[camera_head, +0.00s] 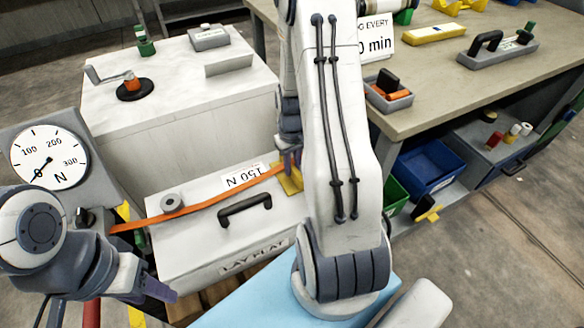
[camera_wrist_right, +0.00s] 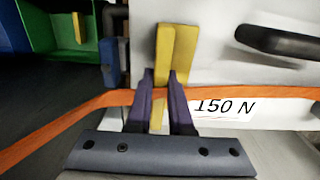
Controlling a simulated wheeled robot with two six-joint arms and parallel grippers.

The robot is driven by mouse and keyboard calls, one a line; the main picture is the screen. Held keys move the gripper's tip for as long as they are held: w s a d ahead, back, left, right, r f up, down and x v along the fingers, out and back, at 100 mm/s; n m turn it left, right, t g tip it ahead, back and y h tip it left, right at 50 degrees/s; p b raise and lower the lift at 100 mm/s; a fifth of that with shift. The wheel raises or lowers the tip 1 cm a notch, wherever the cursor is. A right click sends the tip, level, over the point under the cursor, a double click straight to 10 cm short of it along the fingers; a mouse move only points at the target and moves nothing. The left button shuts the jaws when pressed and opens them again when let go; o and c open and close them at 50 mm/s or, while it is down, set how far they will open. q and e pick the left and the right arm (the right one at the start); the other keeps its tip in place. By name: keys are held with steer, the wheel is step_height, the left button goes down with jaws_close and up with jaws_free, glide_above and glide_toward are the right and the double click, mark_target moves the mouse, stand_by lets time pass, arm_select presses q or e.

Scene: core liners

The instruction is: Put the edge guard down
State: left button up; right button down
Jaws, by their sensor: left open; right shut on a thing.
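The yellow edge guard (camera_head: 289,184) is at the right edge of the white case (camera_head: 180,245), by the orange strap (camera_head: 215,199). In the right wrist view the guard (camera_wrist_right: 178,48) stands between the two purple fingers of my right gripper (camera_wrist_right: 164,80), which is shut on it. The orange strap (camera_wrist_right: 75,113) crosses behind the fingers at the guard. I cannot tell whether the guard touches the case. In the head view my right gripper (camera_head: 290,158) is partly hidden by my arm. My left gripper (camera_head: 160,290) is open and empty at the case's front left.
A round grey weight (camera_head: 171,202) and a black handle (camera_head: 245,207) are on the case. A force dial (camera_head: 50,158) stands left. A white cabinet (camera_head: 180,100) stands behind. A workbench (camera_head: 440,85) is at the right, with a blue bin (camera_head: 428,168) below.

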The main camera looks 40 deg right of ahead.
mark_target(292, 165)
steer(key=shift+f, duration=0.15)
steer(key=c, duration=0.8)
jaws_free()
step_height(292, 165, up, 12)
steer(key=p, duration=0.3)
steer(key=shift+r+p, duration=0.25)
steer(key=shift+p, duration=0.1)
